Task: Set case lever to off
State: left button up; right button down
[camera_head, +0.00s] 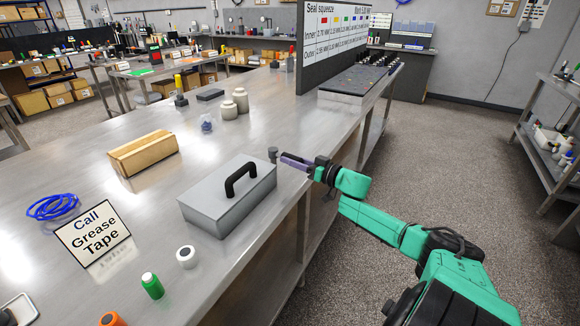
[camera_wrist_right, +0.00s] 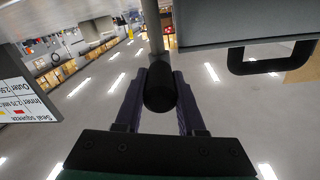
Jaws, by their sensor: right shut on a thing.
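The grey metal case (camera_head: 225,207) lies on the steel table, with a black arched handle (camera_head: 241,177) on its lid. A lever with a dark knob (camera_head: 272,152) sticks up at the case's far right corner. My right gripper (camera_head: 283,158) reaches in from the right and is shut on the lever. In the right wrist view, which is turned upside down, the lever's black knob (camera_wrist_right: 160,88) sits between the two purple fingers. The case's edge (camera_wrist_right: 240,25) and handle also show there. Any off mark is not visible. My left gripper is out of view.
Pale jars (camera_head: 229,109) stand behind. The table's right edge runs close beside the case.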

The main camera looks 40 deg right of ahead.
jog(key=shift+d+f+n+y+b, duration=0.1)
jog(key=shift+d+n+y+b, duration=0.1)
jog(key=shift+n+y+b, duration=0.15)
jog(key=shift+y, duration=0.25)
jog(key=c, duration=0.5)
grip_release()
jog(key=shift+w+d, duration=0.1)
jog(key=p+v, duration=0.3)
jog(key=v, duration=1.1)
jog(key=shift+s+r, duration=0.3)
